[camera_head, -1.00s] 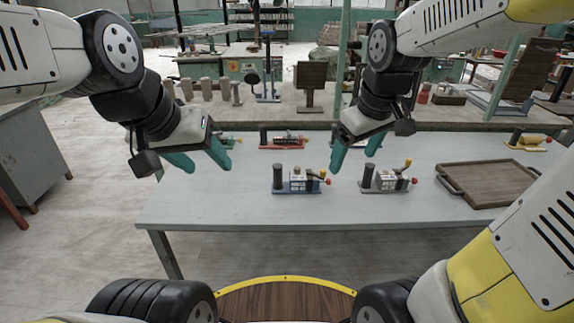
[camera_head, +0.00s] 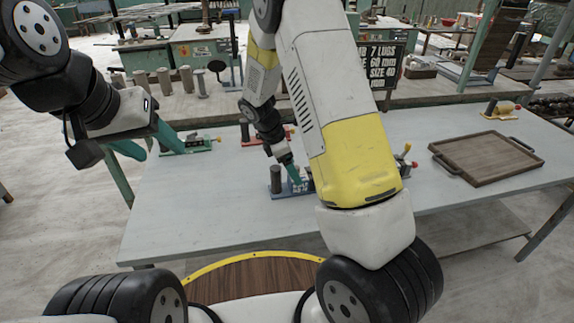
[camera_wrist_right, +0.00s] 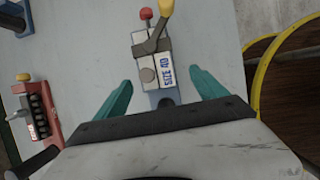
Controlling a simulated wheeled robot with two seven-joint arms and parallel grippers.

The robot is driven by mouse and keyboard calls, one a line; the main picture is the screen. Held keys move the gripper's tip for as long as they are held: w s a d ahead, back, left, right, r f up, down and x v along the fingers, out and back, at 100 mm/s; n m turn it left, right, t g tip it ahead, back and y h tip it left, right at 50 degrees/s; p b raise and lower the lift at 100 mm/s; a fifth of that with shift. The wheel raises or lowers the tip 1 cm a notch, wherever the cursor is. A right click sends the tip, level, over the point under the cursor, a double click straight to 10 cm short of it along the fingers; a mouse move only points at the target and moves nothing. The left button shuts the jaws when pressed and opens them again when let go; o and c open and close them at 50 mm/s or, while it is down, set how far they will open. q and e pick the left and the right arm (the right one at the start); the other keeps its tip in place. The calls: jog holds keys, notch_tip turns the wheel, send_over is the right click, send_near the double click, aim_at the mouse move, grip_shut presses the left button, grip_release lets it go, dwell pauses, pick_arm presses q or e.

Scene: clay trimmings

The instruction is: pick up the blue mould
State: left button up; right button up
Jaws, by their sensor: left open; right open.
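The blue mould (camera_head: 276,187) stands on the grey table (camera_head: 190,215), with a dark upright cylinder at its left end. My right arm hides its right part in the head view. In the right wrist view the blue mould (camera_wrist_right: 150,75) shows a "SIZE 40" label, a yellow lever and a red knob. My right gripper (camera_wrist_right: 162,91) is open, with one teal finger on each side of the mould's near end; contact cannot be told. In the head view the right gripper (camera_head: 292,176) is partly hidden. My left gripper (camera_head: 150,146) is open and empty above the table's left side.
A green mould (camera_head: 190,146) lies near the left gripper and a red mould (camera_head: 249,136) behind the blue one. Another mould (camera_head: 405,165) is mostly behind my right arm. A brown tray (camera_head: 485,158) and a yellow mould (camera_head: 502,108) are at right.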

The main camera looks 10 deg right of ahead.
jog(key=x, duration=0.6)
jog(key=shift+w, duration=0.3)
grip_shut()
